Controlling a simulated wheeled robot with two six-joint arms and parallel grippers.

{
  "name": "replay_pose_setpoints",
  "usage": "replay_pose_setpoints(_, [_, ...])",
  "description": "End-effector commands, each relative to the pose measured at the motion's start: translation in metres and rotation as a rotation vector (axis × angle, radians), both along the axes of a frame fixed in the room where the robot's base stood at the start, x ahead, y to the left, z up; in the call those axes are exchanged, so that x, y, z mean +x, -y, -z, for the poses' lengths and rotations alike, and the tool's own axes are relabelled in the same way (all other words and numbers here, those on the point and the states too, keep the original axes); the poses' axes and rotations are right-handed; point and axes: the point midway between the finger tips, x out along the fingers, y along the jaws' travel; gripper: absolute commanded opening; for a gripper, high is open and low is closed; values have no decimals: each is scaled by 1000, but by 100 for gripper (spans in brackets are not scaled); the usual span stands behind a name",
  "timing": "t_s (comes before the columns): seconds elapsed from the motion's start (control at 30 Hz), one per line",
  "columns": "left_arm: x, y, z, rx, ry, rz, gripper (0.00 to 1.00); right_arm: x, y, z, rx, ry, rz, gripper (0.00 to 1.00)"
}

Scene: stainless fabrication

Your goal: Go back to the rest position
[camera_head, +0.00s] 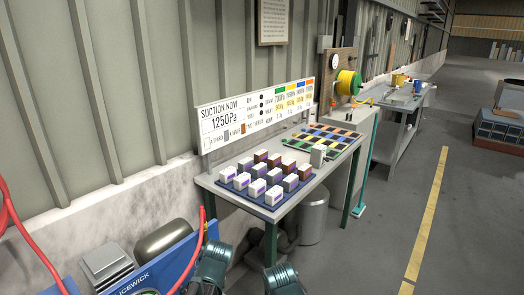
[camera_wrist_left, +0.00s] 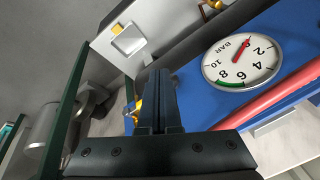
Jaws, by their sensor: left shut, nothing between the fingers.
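My left gripper (camera_wrist_left: 160,78) shows in the left wrist view, with its two dark fingers together and nothing between them. It is in front of a blue panel (camera_wrist_left: 205,88) that carries a round white pressure gauge (camera_wrist_left: 240,62). A red hose (camera_wrist_left: 270,100) runs just below the gauge. In the head view, dark teal parts of my arms show at the bottom edge, but no fingertips can be made out there.
A table (camera_head: 207,181) bears a tray of several boxes and a tray of coloured squares. A sign (camera_head: 255,110) stands behind it. A blue ICEWICK unit (camera_head: 175,262) with red hoses is at lower left. A grey bin (camera_head: 312,218) stands under the table.

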Motion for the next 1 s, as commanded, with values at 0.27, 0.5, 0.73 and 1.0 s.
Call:
replay_pose_setpoints(0.27, [-34, 1, 10, -158, -107, 222, 0, 0, 0, 0, 0, 0, 0, 55])
replay_pose_setpoints(0.5, [-53, 12, 6, -262, -142, 393, 0, 0, 0, -6, 0, 0, 0, 55])
replay_pose_setpoints(0.73, [-68, 50, -21, -226, -200, 487, 0, 0, 0, -33, 0, 0, 0, 55])
replay_pose_setpoints(1.0, [-93, 94, -54, -177, -269, 606, 0, 0, 0, -66, 0, 0, 0, 55])
